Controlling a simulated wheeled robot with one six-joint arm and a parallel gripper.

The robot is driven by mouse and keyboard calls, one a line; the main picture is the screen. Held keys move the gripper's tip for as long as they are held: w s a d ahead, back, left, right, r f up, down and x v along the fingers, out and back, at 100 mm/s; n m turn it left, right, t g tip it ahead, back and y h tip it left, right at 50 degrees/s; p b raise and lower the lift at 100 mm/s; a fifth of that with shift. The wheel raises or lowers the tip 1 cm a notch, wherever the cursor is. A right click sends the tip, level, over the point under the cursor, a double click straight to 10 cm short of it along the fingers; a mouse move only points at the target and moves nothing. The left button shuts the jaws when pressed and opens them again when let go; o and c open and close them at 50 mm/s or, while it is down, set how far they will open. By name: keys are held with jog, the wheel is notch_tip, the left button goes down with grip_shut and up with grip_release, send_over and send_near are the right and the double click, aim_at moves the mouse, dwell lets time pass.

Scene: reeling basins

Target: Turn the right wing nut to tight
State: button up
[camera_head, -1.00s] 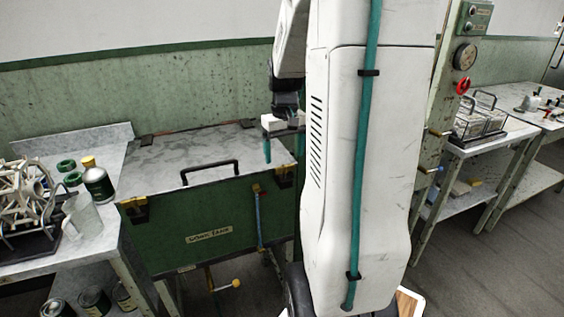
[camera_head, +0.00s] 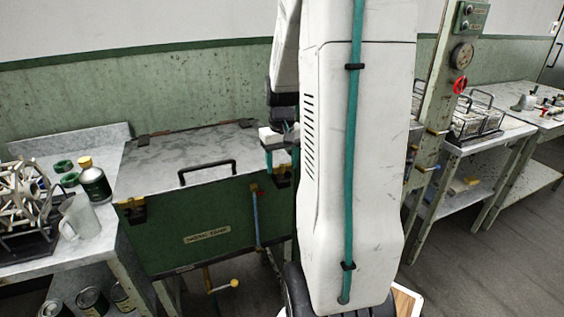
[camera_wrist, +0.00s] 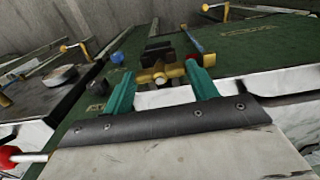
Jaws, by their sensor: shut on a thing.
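The green tank (camera_head: 215,225) has a grey lid and a yellow wing nut at each front corner. The right wing nut (camera_wrist: 160,75) is brass-yellow and shows between the teal fingers of my gripper (camera_wrist: 162,88) in the wrist view. The fingers are shut on its two wings. In the head view my gripper (camera_head: 278,148) is at the tank's front right corner, and the right wing nut is partly hidden behind it. The left wing nut (camera_head: 130,207) stands at the front left corner, apart from my gripper.
A black handle (camera_head: 207,172) stands on the lid. A blue-handled lever (camera_head: 256,215) hangs on the tank's front. A green post with a gauge (camera_head: 461,56) stands at right.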

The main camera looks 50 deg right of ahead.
jog(key=shift+m, duration=0.3)
jog(key=o, duration=1)
notch_tip(320, 180, up, 8)
jog(key=shift+f, duration=0.1)
